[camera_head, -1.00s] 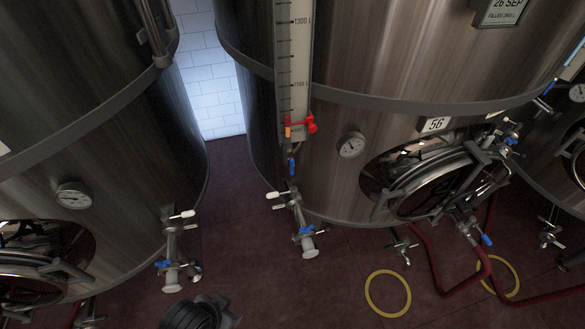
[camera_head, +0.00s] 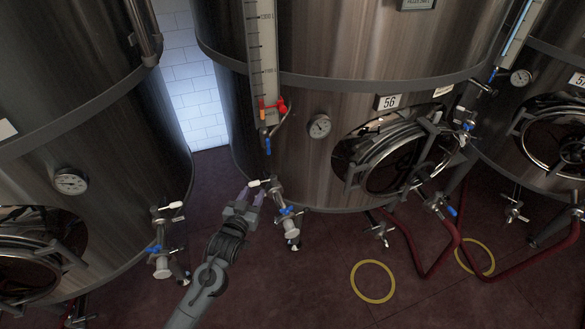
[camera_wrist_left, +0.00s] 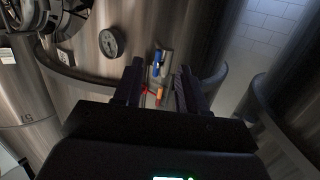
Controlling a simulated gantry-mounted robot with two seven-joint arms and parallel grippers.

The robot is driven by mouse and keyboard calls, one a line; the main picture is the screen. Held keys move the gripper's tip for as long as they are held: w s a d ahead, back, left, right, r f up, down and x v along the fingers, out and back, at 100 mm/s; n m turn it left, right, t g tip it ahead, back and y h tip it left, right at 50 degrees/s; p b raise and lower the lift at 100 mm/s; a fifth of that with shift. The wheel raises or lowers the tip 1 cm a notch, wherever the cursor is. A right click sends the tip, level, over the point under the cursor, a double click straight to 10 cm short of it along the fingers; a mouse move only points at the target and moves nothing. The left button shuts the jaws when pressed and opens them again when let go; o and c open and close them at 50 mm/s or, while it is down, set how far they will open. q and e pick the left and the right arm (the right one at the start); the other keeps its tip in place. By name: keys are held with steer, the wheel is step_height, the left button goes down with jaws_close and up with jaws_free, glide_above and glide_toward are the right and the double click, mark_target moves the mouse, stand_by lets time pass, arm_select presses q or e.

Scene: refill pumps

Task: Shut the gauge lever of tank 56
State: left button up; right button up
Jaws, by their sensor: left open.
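Tank 56 (camera_head: 330,95) stands in the middle of the head view, with its number plate (camera_head: 388,102) on its side. Its sight gauge (camera_head: 263,60) runs down the left part of the tank, with a red part (camera_head: 281,105) and an orange marker (camera_head: 262,113) near its foot. The blue gauge lever (camera_head: 267,144) hangs down below these. My left gripper (camera_head: 251,194) is open and empty, below the lever and beside a white-handled valve (camera_head: 255,183). In the left wrist view, a blue lever (camera_wrist_left: 157,58) shows between the open fingers (camera_wrist_left: 159,72), apart from them. My right gripper is out of view.
A bottom outlet with a blue handle (camera_head: 287,210) stands right beside the left gripper. A dial gauge (camera_head: 319,126) and a round manway (camera_head: 400,155) are to the right. Another tank (camera_head: 90,120) stands at left. Red hoses (camera_head: 440,262) and yellow rings (camera_head: 372,282) lie on the floor.

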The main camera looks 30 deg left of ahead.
mark_target(267, 146)
arm_select(q)
steer(key=shift+n+t+y, duration=0.3)
steer(key=shift+t, duration=0.3)
steer(key=w+a+r, duration=0.1)
steer(key=w+r, duration=0.1)
steer(key=w, duration=0.2)
steer(key=w+a+r, duration=0.2)
steer(key=w, duration=0.3)
steer(key=w+a+r, duration=0.1)
steer(key=w+r, duration=0.1)
steer(key=w, duration=0.3)
steer(key=shift+w+a+r, duration=0.1)
steer(key=shift+w+a, duration=0.05)
steer(key=shift+a, duration=0.25)
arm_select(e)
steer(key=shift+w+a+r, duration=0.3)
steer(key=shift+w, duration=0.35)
arm_select(q)
steer(key=shift+c, duration=0.4)
jaws_close()
